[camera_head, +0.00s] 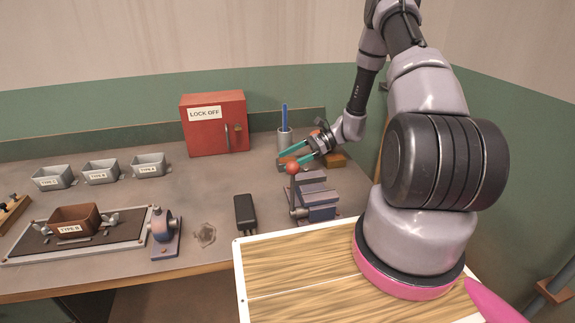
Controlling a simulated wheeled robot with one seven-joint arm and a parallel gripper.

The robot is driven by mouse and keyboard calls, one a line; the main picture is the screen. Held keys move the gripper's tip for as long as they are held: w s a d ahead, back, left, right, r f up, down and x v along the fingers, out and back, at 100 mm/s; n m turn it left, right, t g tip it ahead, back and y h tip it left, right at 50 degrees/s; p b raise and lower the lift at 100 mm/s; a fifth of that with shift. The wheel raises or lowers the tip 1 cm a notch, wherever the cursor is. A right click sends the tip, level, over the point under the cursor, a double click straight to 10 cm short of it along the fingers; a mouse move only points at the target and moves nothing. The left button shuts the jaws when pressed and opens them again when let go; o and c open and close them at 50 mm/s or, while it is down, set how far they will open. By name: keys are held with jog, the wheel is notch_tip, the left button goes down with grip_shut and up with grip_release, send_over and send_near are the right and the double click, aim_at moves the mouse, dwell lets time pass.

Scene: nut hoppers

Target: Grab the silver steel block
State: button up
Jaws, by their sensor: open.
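My gripper (283,158) has teal fingers and hangs over the back right of the bench, pointing left. The fingers are apart, and I make out nothing held between them. I cannot pick out a silver steel block for certain; the bench behind and below the fingers is partly hidden. A grey-purple vise (318,200) stands just in front of the gripper. A red ball (292,168) shows close below the fingertips, at the vise's back left. An orange-brown block (336,160) lies partly hidden behind the gripper, to the right.
A red LOCK OFF box (213,127) and a grey cup with a blue tool (284,138) stand behind. Grey bins (102,171) stand at left, with a brown TYPE B bin (75,219) on a tray. A black case (245,212) lies left of the vise.

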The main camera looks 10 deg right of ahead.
jog(key=shift+a+f, duration=0.3)
jog(key=shift+a, duration=0.35)
grip_shut()
